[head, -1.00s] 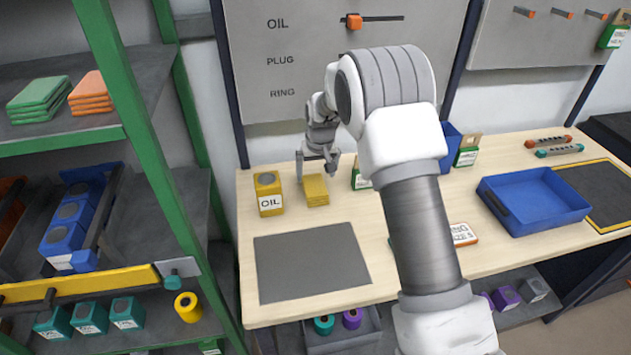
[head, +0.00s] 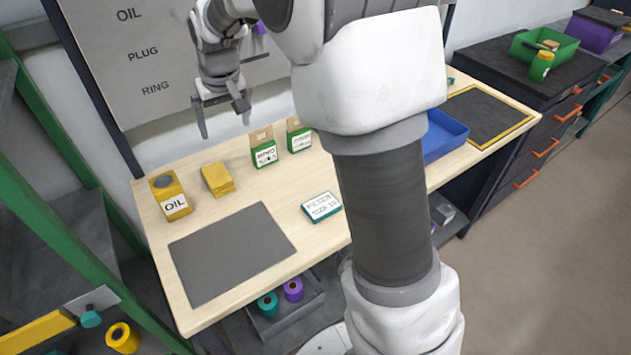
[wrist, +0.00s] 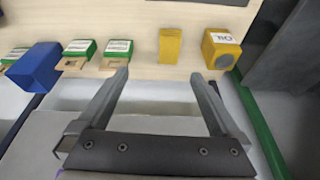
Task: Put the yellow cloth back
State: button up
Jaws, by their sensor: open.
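The yellow cloth (head: 217,179) lies folded in a small stack on the wooden table, just right of the yellow oil can (head: 173,198). My gripper (head: 224,128) is above and behind the table items, raised clear of the cloth, with its fingers apart and nothing between them. In the wrist view the cloth (wrist: 170,45) lies beyond the open fingers (wrist: 159,77), nearer the right finger, with the oil can (wrist: 220,48) to its right.
A grey mat (head: 230,252) lies in front of the cloth. Green boxes (head: 264,153) and a filter box (head: 321,206) stand or lie to the right; a blue tray (head: 443,135) is farther right. The green shelf frame (head: 70,230) stands at the left. My arm hides part of the table.

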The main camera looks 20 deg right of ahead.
jog(key=s+d+r, duration=0.4)
jog(key=s+r, duration=0.3)
jog(key=s, duration=0.2)
jog(key=s+d+t, duration=0.1)
jog(key=s+d, duration=0.1)
jog(key=s, duration=0.8)
jog(key=s+d+m, duration=0.1)
jog(key=s+d, duration=0.1)
jog(key=s, duration=0.9)
jog(key=shift+s+m+t+h, duration=0.15)
jog(key=shift+m+t+h, duration=0.15)
jog(key=shift+t+h, duration=0.1)
jog(key=shift+d+r, duration=0.1)
jog(key=shift+c, duration=0.3)
